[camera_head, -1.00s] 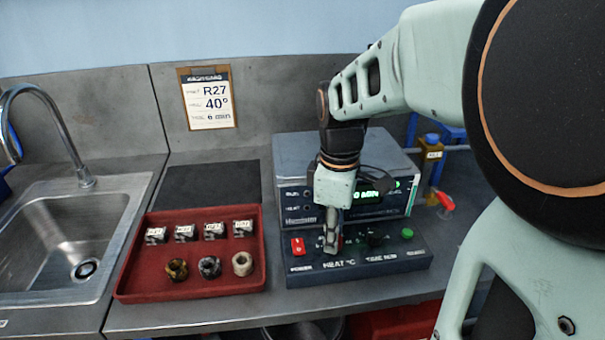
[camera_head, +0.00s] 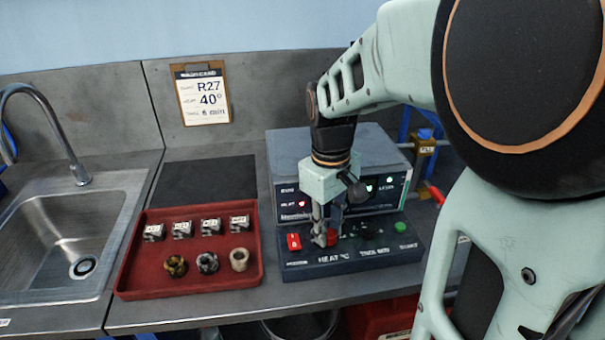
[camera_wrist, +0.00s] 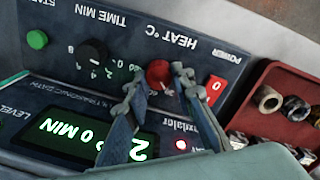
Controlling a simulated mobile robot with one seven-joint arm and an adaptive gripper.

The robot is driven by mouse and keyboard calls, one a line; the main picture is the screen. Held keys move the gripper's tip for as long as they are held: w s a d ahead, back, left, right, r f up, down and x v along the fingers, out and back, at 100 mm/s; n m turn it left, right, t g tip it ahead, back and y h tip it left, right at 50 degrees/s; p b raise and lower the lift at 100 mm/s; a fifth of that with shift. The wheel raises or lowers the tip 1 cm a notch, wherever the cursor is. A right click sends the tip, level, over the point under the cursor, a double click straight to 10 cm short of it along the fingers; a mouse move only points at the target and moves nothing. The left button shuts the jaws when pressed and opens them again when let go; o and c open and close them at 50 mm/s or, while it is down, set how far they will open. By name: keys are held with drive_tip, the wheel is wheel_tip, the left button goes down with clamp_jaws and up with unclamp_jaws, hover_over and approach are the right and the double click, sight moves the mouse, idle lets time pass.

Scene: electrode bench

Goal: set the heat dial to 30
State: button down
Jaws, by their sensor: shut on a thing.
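The heat dial is a red knob (camera_wrist: 158,73) above the "HEAT °C" label on the control panel (camera_head: 352,262). It also shows in the head view (camera_head: 331,238), partly covered by the fingers. My gripper (camera_head: 322,240) points down at the panel with its fingers around the red knob. In the wrist view, the gripper's fingertips (camera_wrist: 156,75) sit on either side of the knob, shut on it. The number the dial points to cannot be read. The green display (camera_wrist: 84,135) shows "0 MIN" and a partly hidden "2".
The red power switch (camera_head: 293,241) is just left of the heat dial, and the black time dial (camera_head: 367,231) and green start button (camera_head: 400,227) are to its right. A red tray (camera_head: 136,252) with labelled blocks and rings lies left. A card (camera_head: 207,95) reads R27, 40°, 6 min.

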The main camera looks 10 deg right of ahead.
drive_tip(key=shift+m, duration=0.6)
drive_tip(key=c, duration=1.7)
unclamp_jaws()
drive_tip(key=shift+o, duration=0.2)
wheel_tip(320, 180, up, 12)
drive_tip(key=shift+a, duration=0.2)
drive_tip(key=shift+s, duration=0.1)
